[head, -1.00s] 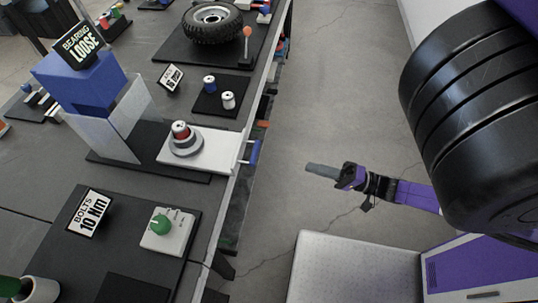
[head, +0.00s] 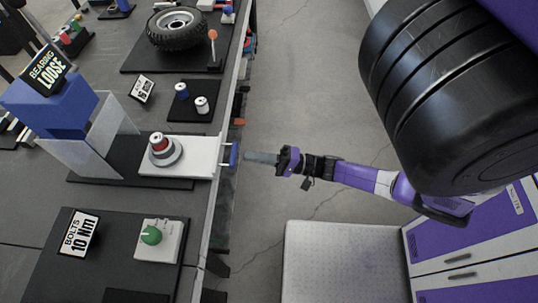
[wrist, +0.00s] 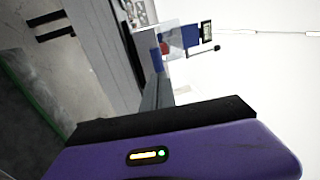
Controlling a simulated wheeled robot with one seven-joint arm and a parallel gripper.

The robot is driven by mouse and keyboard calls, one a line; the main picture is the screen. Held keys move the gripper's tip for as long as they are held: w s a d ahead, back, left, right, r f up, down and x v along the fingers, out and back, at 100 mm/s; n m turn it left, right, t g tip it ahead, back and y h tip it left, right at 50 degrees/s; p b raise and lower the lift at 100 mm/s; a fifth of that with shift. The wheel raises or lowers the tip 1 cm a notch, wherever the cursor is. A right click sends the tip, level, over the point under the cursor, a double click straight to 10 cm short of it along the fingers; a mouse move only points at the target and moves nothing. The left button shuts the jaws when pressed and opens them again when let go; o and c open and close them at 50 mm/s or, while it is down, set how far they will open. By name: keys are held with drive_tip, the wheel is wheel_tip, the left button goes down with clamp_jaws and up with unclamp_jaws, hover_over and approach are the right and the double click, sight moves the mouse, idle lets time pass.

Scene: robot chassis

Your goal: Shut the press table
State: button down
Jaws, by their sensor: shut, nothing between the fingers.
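The press table (head: 203,157) is a white sliding plate that sticks out from the blue press (head: 60,108) toward the table's edge. A grey stepped part with a red and white top (head: 163,150) stands on it. A blue handle (head: 234,157) is at the plate's outer end. My gripper (head: 250,157) is shut and empty, level with the handle and just to its right; I cannot tell whether it touches. In the wrist view the blue press (wrist: 176,41) with its clear guard shows in the distance.
A bolt board with a green knob (head: 151,235) lies nearer on the table, and a board with two small cans (head: 201,105) lies beyond the press. A tyre (head: 178,28) is at the far end. The floor (head: 300,90) right of the table is clear.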

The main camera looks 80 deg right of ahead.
sight(203, 155)
drive_tip(key=shift+w+r, duration=0.15)
drive_tip(key=shift+w, duration=0.7)
drive_tip(key=w, duration=0.4)
drive_tip(key=w+b, duration=0.1)
drive_tip(key=w, duration=0.4)
drive_tip(key=w+b, duration=0.1)
drive_tip(key=w, duration=0.4)
drive_tip(key=shift+w+a, duration=0.25)
drive_tip(key=shift+a, duration=0.05)
drive_tip(key=shift+s, duration=0.15)
